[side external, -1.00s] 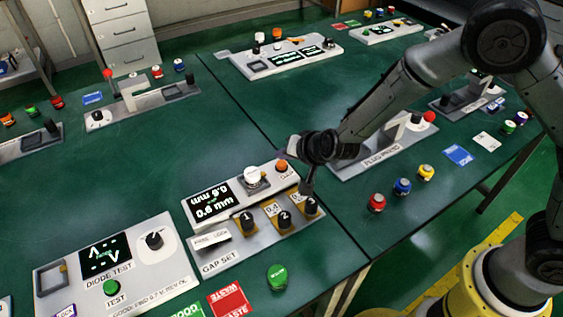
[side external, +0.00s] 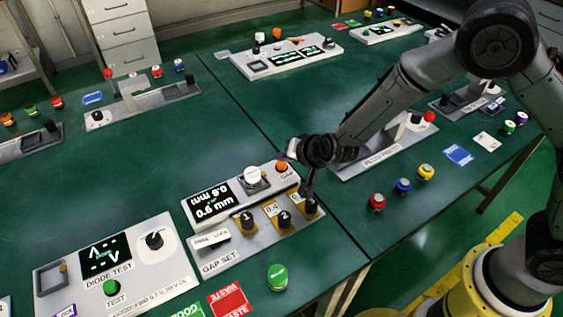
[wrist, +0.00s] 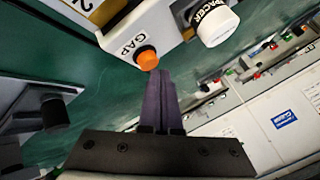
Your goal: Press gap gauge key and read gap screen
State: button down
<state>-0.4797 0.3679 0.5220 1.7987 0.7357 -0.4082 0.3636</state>
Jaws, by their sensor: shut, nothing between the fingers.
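The gap gauge key is an orange round button (side external: 282,167) on the back right of the gap set panel (side external: 226,252). In the wrist view the orange button (wrist: 147,57) sits beside the GAP label, just beyond my fingertips. The gap screen (side external: 212,202) is black and shows 0.6 mm, with a second, upside-down line above. My gripper (side external: 306,191) is shut and empty, pointing down at the panel's right end. In the wrist view its fingers (wrist: 160,76) are together, close to the button. I cannot tell whether they touch it.
A white spacer knob (side external: 252,175) stands left of the orange button. Several black knobs (side external: 248,222) line the front of the panel. A green button (side external: 278,277) stands in front. Red, blue and yellow buttons (side external: 402,187) stand to the right.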

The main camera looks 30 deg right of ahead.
aim_at(284, 166)
jog(key=shift+f, duration=0.6)
dwell(0.7)
jog(key=shift+r, duration=1)
notch_tip(284, 166, up, 5)
jog(key=shift+r, duration=0.1)
dwell(0.4)
dwell(0.5)
